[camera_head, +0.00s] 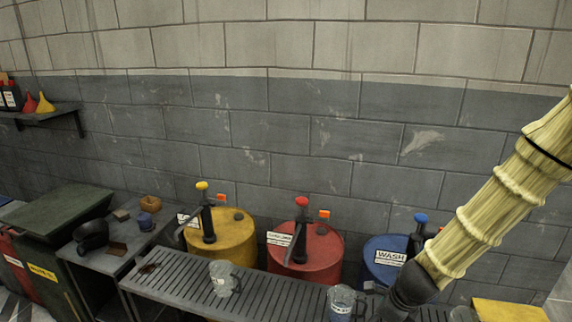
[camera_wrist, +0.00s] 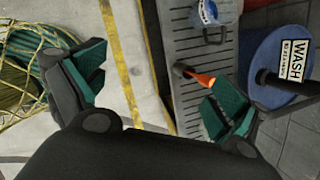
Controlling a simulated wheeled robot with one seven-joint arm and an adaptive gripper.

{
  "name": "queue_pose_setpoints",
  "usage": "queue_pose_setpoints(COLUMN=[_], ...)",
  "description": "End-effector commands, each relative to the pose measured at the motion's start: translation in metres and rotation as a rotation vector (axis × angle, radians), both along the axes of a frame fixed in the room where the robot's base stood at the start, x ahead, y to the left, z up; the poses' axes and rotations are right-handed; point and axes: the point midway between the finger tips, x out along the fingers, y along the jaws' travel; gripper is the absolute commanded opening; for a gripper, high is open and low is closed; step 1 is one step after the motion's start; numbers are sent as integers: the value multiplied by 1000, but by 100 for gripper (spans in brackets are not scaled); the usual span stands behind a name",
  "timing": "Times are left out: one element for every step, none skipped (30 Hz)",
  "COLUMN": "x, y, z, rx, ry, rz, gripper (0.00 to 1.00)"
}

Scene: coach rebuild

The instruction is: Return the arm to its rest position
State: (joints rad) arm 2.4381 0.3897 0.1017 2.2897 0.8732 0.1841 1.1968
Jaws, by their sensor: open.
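My arm in its pale yellow ribbed sleeve comes in from the right in the head view and slopes down to a dark wrist near the slatted bench (camera_head: 180,287). My gripper (camera_wrist: 155,90) shows in the wrist view with its two green-padded fingers spread wide. Nothing is held between them; floor and the bench edge show there. The right finger is close to a black and orange object (camera_wrist: 198,78) at the bench; I cannot tell whether they touch. The fingertips are hidden in the head view.
Yellow (camera_head: 235,232), red (camera_head: 318,255) and blue (camera_head: 378,250) drums with pumps stand behind the bench. Clear jugs (camera_head: 222,280) (camera_head: 341,302) stand on it. The wall above is clear.

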Motion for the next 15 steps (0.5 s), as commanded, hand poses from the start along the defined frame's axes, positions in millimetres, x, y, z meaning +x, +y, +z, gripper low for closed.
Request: queue_pose_setpoints(x=[-5,-8,-12,-15,-18,-23,-27,-31,-37,-41,-47,-56,-62,-70,-80], y=[-1,-2,-3,-4,-5,-6,-7,-8,-8,-9,-11,-12,-14,-15,-17], z=[-11,-16,-24,-29,-36,-44,-51,-58,-69,-77,-86,-100,-111,-122,-137], rx=[-20,-34,-52,-64,-79,-99,-116,-130,-152,-172,-192,-219,-242,-263,-292], ry=[7,8,12,15,17,21,25,29,34,38,43,51,57,63,71], rz=[32,53,85,106,135,170,201,233,281,320,364,429,482,540,621], gripper=[98,98,98,98,98,98,98,98,98,98,98,98,98,98,98])
